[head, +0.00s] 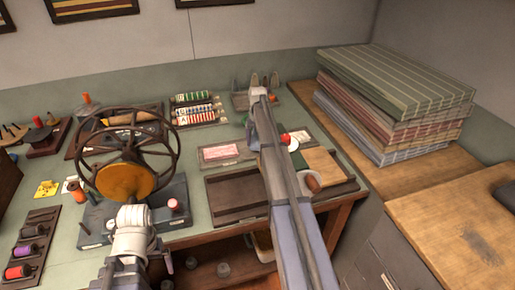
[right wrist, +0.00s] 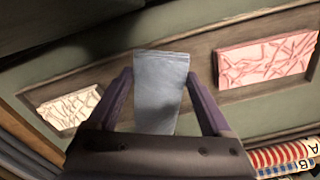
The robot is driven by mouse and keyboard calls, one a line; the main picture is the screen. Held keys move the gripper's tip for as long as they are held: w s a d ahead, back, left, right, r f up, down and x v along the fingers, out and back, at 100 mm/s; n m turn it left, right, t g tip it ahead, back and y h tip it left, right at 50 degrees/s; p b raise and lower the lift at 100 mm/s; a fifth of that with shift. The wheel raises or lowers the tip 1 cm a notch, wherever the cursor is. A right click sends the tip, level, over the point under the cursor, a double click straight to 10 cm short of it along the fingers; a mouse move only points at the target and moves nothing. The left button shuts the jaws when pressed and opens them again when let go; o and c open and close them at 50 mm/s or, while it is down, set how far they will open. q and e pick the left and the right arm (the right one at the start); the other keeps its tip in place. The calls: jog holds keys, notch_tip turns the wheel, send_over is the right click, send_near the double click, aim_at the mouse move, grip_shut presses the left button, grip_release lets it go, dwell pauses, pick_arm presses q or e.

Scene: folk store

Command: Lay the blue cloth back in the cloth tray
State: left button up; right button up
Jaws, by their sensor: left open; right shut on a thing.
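The cloth tray (right wrist: 204,68) is a long, shallow brown tray in the right wrist view. A cream cloth (right wrist: 70,108) lies toward its left end and a red patterned cloth (right wrist: 268,58) toward its right end. My right gripper (right wrist: 160,88) is shut on the blue cloth (right wrist: 160,75), a pale blue flat piece that covers the tray's middle in this view. I cannot tell its height above the tray. In the head view my right arm hides the blue cloth and the tray's middle; the red cloth (head: 220,152) shows left of it. My left gripper (head: 132,212) is open near the spoked wheel.
A spoked wheel (head: 126,150) on a stand fills the left-centre of the green bench. Folded fabrics (head: 395,95) are stacked at the right.

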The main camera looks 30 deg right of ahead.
pick_arm(q)
jog(key=shift+f+b, duration=0.4)
jog(key=shift+f, duration=0.5)
pick_arm(e)
jog(key=shift+f, duration=0.9)
jog(key=shift+f+b, duration=0.5)
jog(key=shift+f, duration=0.05)
jog(key=o, duration=1.2)
jog(key=shift+c, duration=0.2)
pick_arm(q)
jog(key=shift+f, duration=0.45)
pick_arm(e)
jog(key=shift+r, duration=0.15)
pick_arm(q)
notch_tip(320, 180, up, 13)
jog(key=p, duration=1.3)
pick_arm(e)
notch_tip(320, 180, up, 13)
pick_arm(q)
jog(key=shift+f, duration=0.1)
pick_arm(e)
jog(key=shift+f, duration=0.2)
pick_arm(q)
notch_tip(320, 180, down, 12)
jog(key=b, duration=1.2)
jog(key=shift+f+b, duration=0.2)
jog(key=shift+b, duration=0.1)
pick_arm(e)
notch_tip(320, 180, down, 12)
jog(key=shift+f, duration=0.2)
